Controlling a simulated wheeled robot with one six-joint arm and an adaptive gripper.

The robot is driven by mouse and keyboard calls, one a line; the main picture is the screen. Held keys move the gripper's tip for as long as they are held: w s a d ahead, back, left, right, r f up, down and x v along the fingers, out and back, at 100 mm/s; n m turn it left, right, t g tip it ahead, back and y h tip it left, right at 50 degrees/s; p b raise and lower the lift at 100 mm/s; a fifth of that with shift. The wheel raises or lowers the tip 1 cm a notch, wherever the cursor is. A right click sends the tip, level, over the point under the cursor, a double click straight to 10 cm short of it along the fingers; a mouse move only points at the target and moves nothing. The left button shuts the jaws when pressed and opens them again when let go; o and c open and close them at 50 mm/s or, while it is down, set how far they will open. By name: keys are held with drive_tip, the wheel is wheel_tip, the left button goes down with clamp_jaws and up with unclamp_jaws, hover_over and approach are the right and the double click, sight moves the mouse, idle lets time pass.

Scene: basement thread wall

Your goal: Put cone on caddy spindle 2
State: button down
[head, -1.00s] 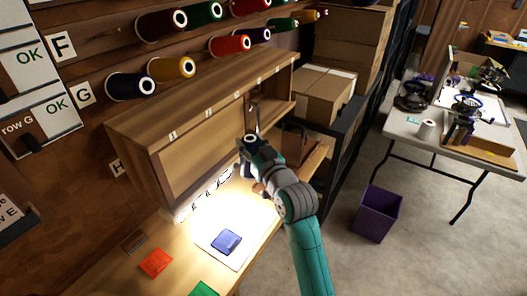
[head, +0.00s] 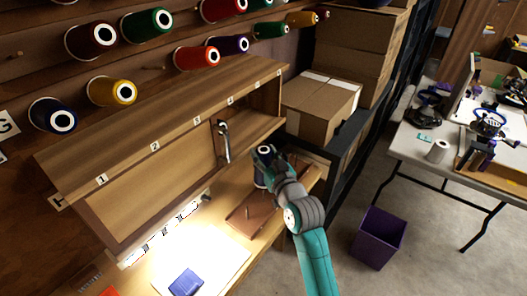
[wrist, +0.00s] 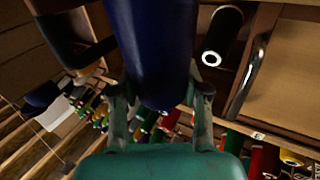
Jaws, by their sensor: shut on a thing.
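My gripper (head: 272,160) is shut on a dark navy cone (head: 261,178), held roughly upright with its white-ringed end up. The cone fills the top middle of the wrist view (wrist: 158,50), between my fingers (wrist: 160,100). The caddy (head: 240,222) is a brown wooden tray on the bench, below and left of the held cone. A thin spindle shows on it; its far part is partly hidden by my gripper and arm. I cannot read spindle numbers. Another dark cone with a white end (wrist: 222,38) shows in the wrist view; I cannot tell what it stands on.
A wooden cabinet with numbers and a metal handle (head: 224,142) stands left of my gripper. Cones hang on the wall pegs (head: 112,92) above. Cardboard boxes (head: 320,105) stand behind. A purple bin (head: 378,238) is on the floor at right. A blue pad (head: 186,283) lies on the lit bench.

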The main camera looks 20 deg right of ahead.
drive_tip(key=shift+f, duration=4.7)
drive_tip(key=shift+f, duration=0.3)
drive_tip(key=shift+c, duration=2.4)
unclamp_jaws()
drive_tip(key=shift+s, duration=0.1)
